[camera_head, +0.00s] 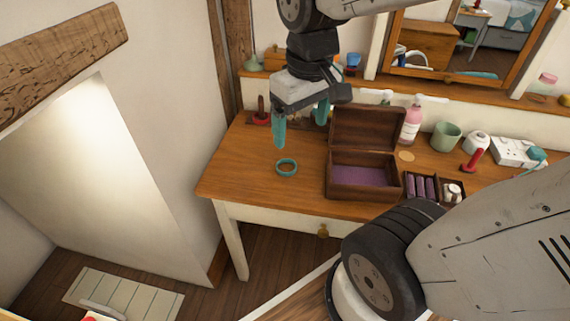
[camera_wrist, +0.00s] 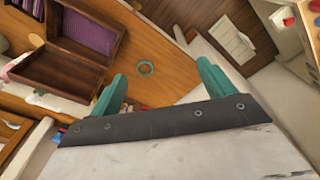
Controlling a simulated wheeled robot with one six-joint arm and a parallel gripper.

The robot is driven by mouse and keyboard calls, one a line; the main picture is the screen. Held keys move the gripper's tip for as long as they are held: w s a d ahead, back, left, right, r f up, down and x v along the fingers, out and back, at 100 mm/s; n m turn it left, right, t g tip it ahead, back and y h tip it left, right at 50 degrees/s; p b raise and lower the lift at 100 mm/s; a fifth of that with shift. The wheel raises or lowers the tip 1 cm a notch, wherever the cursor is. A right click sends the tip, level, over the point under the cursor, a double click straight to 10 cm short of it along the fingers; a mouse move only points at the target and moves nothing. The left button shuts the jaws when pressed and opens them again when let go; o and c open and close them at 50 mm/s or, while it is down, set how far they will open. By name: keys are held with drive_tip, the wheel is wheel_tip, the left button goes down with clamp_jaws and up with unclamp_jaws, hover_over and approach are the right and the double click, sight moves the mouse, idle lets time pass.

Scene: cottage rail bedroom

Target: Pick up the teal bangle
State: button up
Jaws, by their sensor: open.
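The teal bangle (camera_head: 287,167) lies flat on the wooden dressing table (camera_head: 240,183), left of the open jewellery box. It also shows in the wrist view (camera_wrist: 146,68), beyond and between my fingertips. My gripper (camera_head: 301,126) has teal fingers and hangs above the table, over the area just behind the bangle. The fingers are apart with nothing between them, as the wrist view (camera_wrist: 162,82) also shows. The gripper does not touch the bangle.
The open wooden box (camera_head: 362,193) with purple lining stands close right of the bangle. A red ring stand (camera_head: 261,110) is at the back left. A pink bottle (camera_head: 411,124), green cup (camera_head: 446,136) and small tray (camera_head: 420,187) are farther right. The table's front left is clear.

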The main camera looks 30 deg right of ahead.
drive_tip(key=w+d+f+n, duration=0.2)
drive_tip(key=w+d+f, duration=0.1)
drive_tip(key=w+f, duration=0.65)
drive_tip(key=n+g, duration=0.1)
approach(286, 169)
wheel_tip(286, 169, down, 7)
drive_tip(key=shift+r, duration=0.1)
drive_tip(key=c, duration=1.1)
